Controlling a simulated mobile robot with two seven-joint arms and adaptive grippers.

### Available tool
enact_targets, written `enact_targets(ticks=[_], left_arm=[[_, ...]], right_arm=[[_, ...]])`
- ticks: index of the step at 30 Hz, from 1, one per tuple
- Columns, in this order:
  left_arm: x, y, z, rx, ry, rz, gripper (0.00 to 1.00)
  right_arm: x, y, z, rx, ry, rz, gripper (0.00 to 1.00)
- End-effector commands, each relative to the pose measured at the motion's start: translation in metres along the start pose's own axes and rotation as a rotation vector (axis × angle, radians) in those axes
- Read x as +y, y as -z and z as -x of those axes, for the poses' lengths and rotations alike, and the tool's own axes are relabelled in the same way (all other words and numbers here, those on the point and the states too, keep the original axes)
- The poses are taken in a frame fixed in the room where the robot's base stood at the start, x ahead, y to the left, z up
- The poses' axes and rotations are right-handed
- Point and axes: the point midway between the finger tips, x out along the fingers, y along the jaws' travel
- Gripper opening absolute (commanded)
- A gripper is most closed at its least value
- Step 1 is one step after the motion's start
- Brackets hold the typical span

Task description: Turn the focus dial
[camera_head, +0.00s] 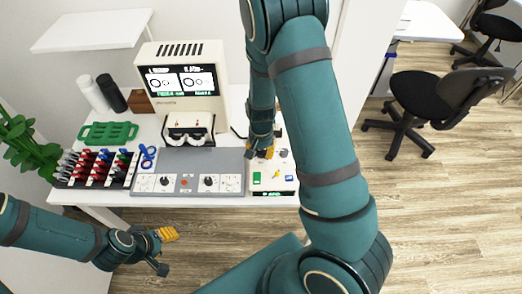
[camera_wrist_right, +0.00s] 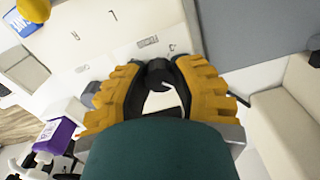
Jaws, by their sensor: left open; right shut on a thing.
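A white control box (camera_head: 288,170) stands at the right end of the table. My right gripper (camera_head: 262,153) reaches down at its back left. In the right wrist view my right gripper (camera_wrist_right: 160,85) is shut on a dark dial (camera_wrist_right: 158,72) with a pale part, on the white box (camera_wrist_right: 100,45). The fingers hide much of the dial, and I cannot read the small label near it. My left gripper (camera_head: 168,251) is open and empty, low in front of the table. A monitor (camera_head: 182,82) shows two round pictures.
A grey panel (camera_head: 225,160) with dark knobs and a red button lies left of the box. Office chairs (camera_head: 425,90) stand at right.

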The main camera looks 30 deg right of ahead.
Motion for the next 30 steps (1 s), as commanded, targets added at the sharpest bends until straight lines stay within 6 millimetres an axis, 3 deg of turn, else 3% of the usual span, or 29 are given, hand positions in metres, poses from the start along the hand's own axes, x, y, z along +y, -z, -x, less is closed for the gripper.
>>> enact_targets(ticks=[11,30], left_arm=[[0.0001,0.0002,0.0003,0.0,0.0,0.0,0.47],[-0.001,-0.0012,-0.0026,-0.002,0.0,-0.001,0.47]], right_arm=[[0.0003,0.0004,0.0,0.001,0.0,0.094,0.0],[-0.0005,0.0003,-0.0003,0.001,0.0,0.591,0.0]])
